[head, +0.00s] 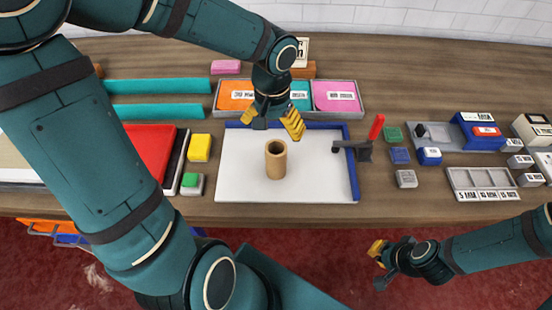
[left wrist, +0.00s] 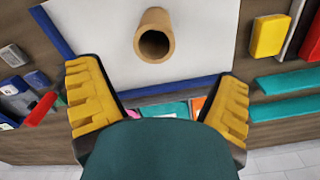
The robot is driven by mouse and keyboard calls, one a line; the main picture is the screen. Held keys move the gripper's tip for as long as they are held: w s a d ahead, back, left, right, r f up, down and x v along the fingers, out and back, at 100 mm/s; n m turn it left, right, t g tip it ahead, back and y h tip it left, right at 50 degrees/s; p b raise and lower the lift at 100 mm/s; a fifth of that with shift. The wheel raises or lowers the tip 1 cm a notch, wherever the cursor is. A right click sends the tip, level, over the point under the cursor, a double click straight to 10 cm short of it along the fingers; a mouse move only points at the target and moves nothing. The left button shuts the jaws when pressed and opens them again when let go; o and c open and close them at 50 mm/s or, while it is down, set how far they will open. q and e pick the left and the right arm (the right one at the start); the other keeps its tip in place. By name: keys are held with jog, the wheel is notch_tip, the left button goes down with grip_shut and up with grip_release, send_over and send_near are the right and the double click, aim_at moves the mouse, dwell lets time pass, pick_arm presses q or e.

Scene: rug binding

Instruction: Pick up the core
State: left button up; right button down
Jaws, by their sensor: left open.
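The core (head: 276,160) is a short, hollow tan tube standing upright on the white board with a blue edge (head: 240,188). In the left wrist view the core (left wrist: 154,36) shows its open top, ahead of the fingers and roughly centred between them. My left gripper (head: 273,122) is open and empty, above and behind the core in the head view, apart from it. Its yellow fingers also show in the left wrist view (left wrist: 160,105). My right gripper (head: 378,264) is at the lower right, over the red floor beyond the table's front edge, holding nothing that I can see.
A tool with a red handle (head: 375,130) stands at the board's right edge. A tray of coloured pieces (head: 362,111) lies behind the board. Yellow (head: 200,147) and green (head: 192,183) blocks are to its left. The board around the core is clear.

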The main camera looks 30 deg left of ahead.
pick_arm(q)
send_near(276, 153)
jog(key=s+f, duration=0.2)
jog(key=shift+d+f+b, duration=0.2)
jog(key=shift+f+b, duration=0.15)
jog(key=shift+f, duration=0.5)
jog(key=shift+d+f+b, duration=0.2)
jog(key=shift+f+b, duration=0.15)
jog(key=shift+f, duration=0.45)
jog(key=shift+d+f+b, duration=0.2)
jog(key=shift+f+b, duration=0.15)
jog(key=shift+f, duration=0.5)
jog(key=c, duration=1.4)
